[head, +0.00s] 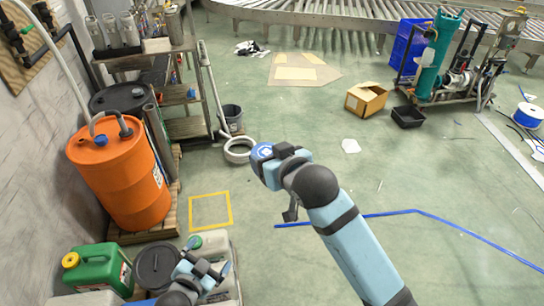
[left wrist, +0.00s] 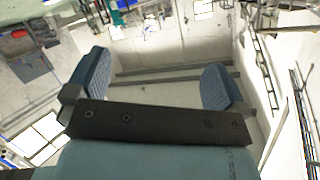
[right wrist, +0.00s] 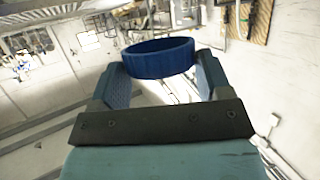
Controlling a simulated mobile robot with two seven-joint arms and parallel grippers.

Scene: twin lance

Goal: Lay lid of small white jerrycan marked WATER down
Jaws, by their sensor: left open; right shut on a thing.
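The lid (head: 262,151) is a round blue cap with a white mark on top. My right gripper (head: 270,160) is shut on it and holds it in the air over the middle of the floor. In the right wrist view the lid (right wrist: 160,58) shows its ribbed blue side between the fingers. My left gripper (head: 208,265) is open and empty, low at the bottom left by the whitish jerrycans (head: 212,243). It also shows open in the left wrist view (left wrist: 152,85). My left gripper hides part of these jerrycans, and I cannot read a WATER mark.
A green jerrycan (head: 93,268) with a yellow cap and a dark round lid (head: 157,266) stand at the lower left. An orange drum (head: 125,185) stands on a pallet. A yellow square outline (head: 210,211) marks bare floor. Central floor is mostly clear.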

